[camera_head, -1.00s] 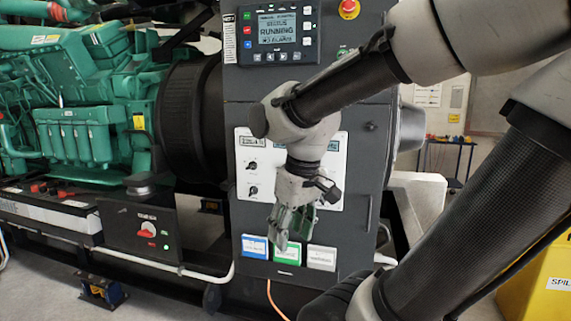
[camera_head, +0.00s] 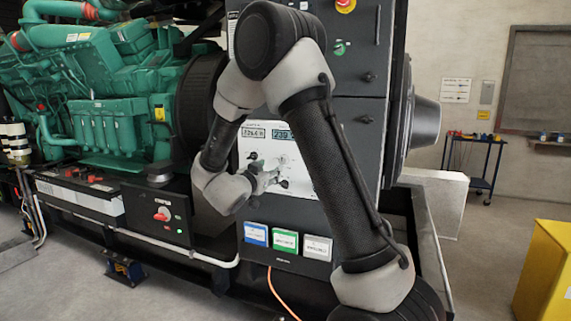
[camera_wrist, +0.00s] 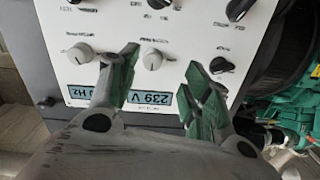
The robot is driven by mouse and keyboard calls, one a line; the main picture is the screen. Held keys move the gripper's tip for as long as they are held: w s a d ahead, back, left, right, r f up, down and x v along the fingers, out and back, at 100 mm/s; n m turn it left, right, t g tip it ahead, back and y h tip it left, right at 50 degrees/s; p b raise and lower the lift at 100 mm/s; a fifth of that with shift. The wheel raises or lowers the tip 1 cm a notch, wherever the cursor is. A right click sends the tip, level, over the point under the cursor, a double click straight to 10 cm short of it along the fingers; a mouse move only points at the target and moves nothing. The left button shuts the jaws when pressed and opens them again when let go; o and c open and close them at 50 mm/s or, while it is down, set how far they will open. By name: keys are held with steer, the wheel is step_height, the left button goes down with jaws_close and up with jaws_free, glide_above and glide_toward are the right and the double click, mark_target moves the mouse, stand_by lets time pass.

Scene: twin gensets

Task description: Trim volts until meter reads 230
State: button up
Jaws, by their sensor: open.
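The meter (camera_wrist: 140,102) is a blue-green display on the white control panel (camera_wrist: 100,18). A white knob (camera_wrist: 152,58) sits between my open gripper's (camera_wrist: 162,68) fingertips in the wrist picture; contact cannot be told. Another white knob (camera_wrist: 80,53) is left of the fingers. The knob labels are too blurred to read. In the head view my gripper (camera_head: 265,181) is at the panel, partly hidden by my arm.
Black selector knobs (camera_wrist: 222,65) and (camera_wrist: 240,8) sit close to the right finger. Below the panel are blue, green and white plates (camera_head: 286,242). A red emergency button (camera_head: 345,4) is above. The green engine (camera_head: 100,125) stands at left, a yellow bin (camera_head: 545,275) at right.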

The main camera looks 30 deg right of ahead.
mark_target(282, 161)
steer(key=shift+h, duration=0.4)
steer(key=x, duration=0.5)
steer(key=r+x, duration=0.1)
steer(key=x, duration=0.2)
steer(key=shift+s+d, duration=0.2)
steer(key=shift+s, duration=0.2)
steer(key=c, duration=1.1)
